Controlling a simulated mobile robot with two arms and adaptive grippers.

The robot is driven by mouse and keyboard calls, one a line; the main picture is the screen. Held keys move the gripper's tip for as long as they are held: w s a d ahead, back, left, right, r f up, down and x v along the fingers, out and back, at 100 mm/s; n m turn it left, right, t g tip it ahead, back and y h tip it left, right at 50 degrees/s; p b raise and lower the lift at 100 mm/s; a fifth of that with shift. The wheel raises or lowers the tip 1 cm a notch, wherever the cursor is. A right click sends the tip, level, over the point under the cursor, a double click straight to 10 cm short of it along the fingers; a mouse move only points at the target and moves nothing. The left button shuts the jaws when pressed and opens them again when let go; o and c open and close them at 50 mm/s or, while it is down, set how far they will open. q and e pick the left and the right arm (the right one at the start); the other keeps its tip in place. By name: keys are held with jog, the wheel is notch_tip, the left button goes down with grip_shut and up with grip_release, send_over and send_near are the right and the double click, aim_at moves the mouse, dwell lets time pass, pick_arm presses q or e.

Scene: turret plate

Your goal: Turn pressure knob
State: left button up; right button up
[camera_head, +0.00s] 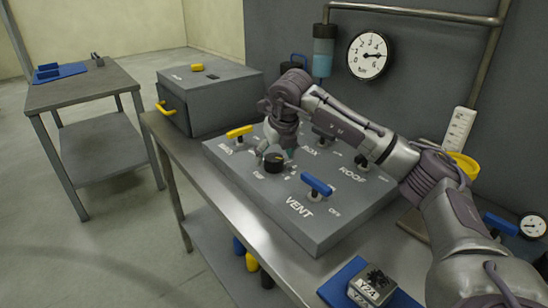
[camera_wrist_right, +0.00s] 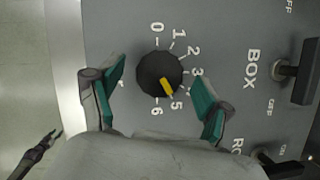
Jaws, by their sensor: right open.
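The black round knob (camera_head: 273,162) with a yellow pointer sits on the grey sloped panel (camera_head: 330,228). It shows larger in the right wrist view (camera_wrist_right: 158,70), where its pointer aims at the 5 on a printed 0 to 6 scale; the 4 is hidden. My right gripper (camera_head: 270,152) is at the knob from above. In the wrist view, its teal-padded fingers (camera_wrist_right: 160,80) are open, one on each side of the knob, with visible gaps. The round pressure gauge (camera_head: 369,55) hangs on the wall, its needle pointing right. My left gripper is not in the head view.
Beside the knob are a yellow lever (camera_head: 239,131) and a blue lever (camera_head: 317,185) by VENT. A grey box (camera_head: 212,97) stands behind left. A small block marked X24 (camera_head: 370,287) lies on a blue mat at the front. A side table (camera_head: 85,90) stands left.

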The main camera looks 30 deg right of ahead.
jog(key=shift+w+f, duration=0.2)
jog(key=shift+f, duration=0.2)
jog(key=shift+w+d+f, duration=0.1)
jog(key=shift+w+f, duration=0.05)
jog(key=shift+f, duration=0.25)
jog(key=shift+c, duration=0.3)
jog(key=c, duration=1.1)
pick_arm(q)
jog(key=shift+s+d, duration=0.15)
